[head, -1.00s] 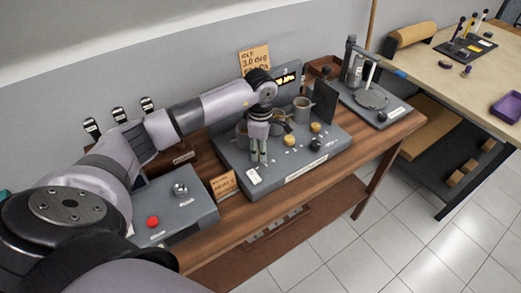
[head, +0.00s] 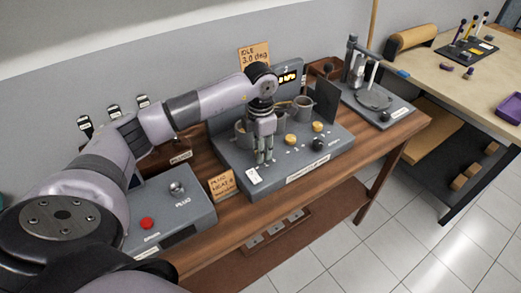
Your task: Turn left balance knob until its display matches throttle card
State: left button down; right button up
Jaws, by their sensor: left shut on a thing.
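My left gripper (head: 264,153) points down over the left part of the grey balance panel (head: 300,166). It is shut on a knob there, which its fingers hide almost fully; I take it to be the left balance knob. My right gripper is not in view.
Two yellow knobs (head: 291,140) and a black knob (head: 318,145) sit right of my gripper. A grey box with a red button (head: 147,223) and a tan plug card (head: 221,185) stand left. A gauge stand (head: 372,97) is at right.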

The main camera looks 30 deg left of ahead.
pick_arm(q)
jog(key=shift+n, duration=0.3)
jog(key=shift+r, duration=0.1)
jog(key=c, duration=1.2)
grip_release()
jog(key=shift+c, duration=0.2)
notch_tip(320, 180, up, 12)
